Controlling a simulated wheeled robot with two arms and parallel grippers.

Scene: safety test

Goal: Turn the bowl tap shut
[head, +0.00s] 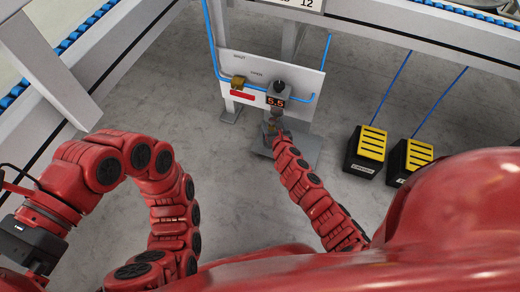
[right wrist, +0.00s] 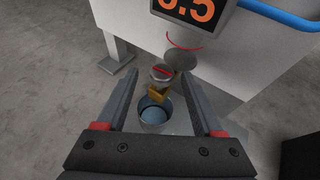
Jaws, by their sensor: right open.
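A small tap stands below the display box in the right wrist view, with a round grey knob (right wrist: 161,73) marked by a red line and a brass body (right wrist: 157,92). Below it is a round bowl (right wrist: 154,115) with something blue inside. My right gripper (right wrist: 160,76) is open, its fingers on either side of the tap, with gaps visible. In the head view the right gripper (head: 270,130) is small and covers most of the tap. My left gripper (head: 35,247) is at the left edge, dark, its fingers not clear.
Two yellow-topped black boxes (head: 371,142) (head: 418,154) stand right on the floor. Grey floor (head: 120,75) is clear at left.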

